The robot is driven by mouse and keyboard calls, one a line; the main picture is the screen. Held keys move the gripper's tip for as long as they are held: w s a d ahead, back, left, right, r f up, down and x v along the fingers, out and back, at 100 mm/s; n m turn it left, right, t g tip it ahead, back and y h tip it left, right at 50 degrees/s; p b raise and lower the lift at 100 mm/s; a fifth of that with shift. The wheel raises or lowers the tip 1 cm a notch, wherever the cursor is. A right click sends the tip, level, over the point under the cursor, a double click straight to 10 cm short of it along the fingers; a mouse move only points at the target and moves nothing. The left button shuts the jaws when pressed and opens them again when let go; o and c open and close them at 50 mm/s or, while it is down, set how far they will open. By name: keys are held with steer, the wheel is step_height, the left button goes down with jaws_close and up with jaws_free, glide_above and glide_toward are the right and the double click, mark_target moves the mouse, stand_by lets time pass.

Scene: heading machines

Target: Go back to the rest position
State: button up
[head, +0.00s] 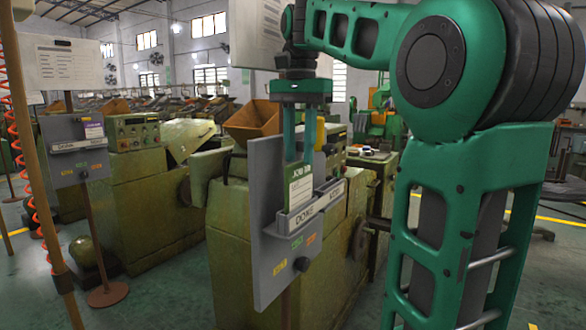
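My gripper (299,150) points straight down in front of a grey board (262,210). Its two teal fingers are apart, with a gap showing between them. A green and white job card (299,190) stands upright just below the fingertips. Its lower part is hidden in a grey pocket on the board with a label reading "DONE" (305,216). Whether the fingertips still touch the card's upper edge is hard to see. My arm reaches in from the right and bends over above the board.
Green machines (150,205) stand behind the board. A second grey board (75,150) on a post stands at the left, with a white sheet (67,64) above it. A brown pole (35,170) with a red coiled hose is at the far left. Floor is open at lower left.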

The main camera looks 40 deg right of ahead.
steer(key=shift+r, duration=0.45)
